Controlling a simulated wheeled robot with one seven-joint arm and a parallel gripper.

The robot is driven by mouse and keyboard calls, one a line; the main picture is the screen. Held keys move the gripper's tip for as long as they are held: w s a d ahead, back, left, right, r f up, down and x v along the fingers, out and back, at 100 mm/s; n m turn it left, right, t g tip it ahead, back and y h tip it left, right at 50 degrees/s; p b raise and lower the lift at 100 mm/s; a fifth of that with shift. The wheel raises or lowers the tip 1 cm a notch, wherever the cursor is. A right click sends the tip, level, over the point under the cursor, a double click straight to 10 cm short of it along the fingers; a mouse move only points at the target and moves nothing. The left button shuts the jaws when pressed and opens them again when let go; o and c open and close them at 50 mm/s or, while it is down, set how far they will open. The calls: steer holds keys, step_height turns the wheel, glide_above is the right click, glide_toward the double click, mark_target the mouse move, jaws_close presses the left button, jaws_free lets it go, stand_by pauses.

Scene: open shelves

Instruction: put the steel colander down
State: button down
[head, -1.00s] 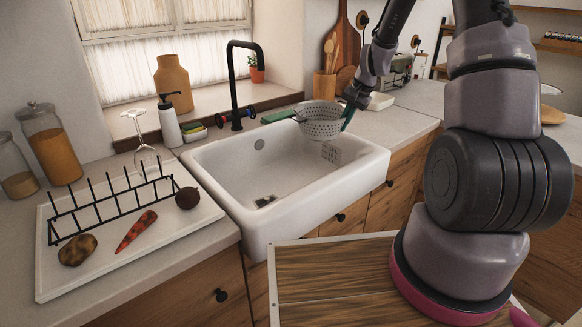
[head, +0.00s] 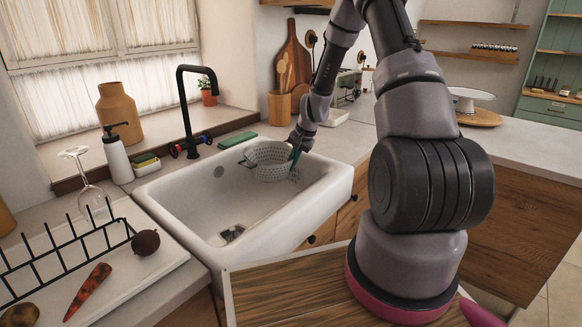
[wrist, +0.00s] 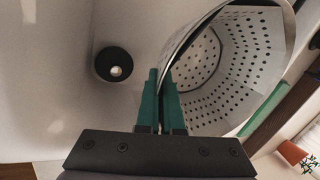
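The steel colander (head: 270,168) is a grey perforated bowl with a handle at its left. In the head view it is at the back right of the white sink (head: 172,210), with its rim near the level of the sink's edge. I cannot tell whether its underside touches the basin. My gripper (head: 293,153) is at the colander's right side. In the wrist view the green fingers (wrist: 161,98) are close together on the wall of the colander (wrist: 245,75), which appears tilted there. The part of the wall between the fingers is hidden.
A black tap (head: 183,105) stands behind the sink. A green sponge (head: 238,140) lies on the back counter. A drying rack (head: 65,245) with vegetables stands at the left. The front of the basin is clear. Wooden utensils (head: 280,85) stand behind my gripper.

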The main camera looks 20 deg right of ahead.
steer(key=shift+f, duration=0.3)
steer(key=shift+f, duration=0.55)
steer(key=c, duration=1.1)
jaws_free()
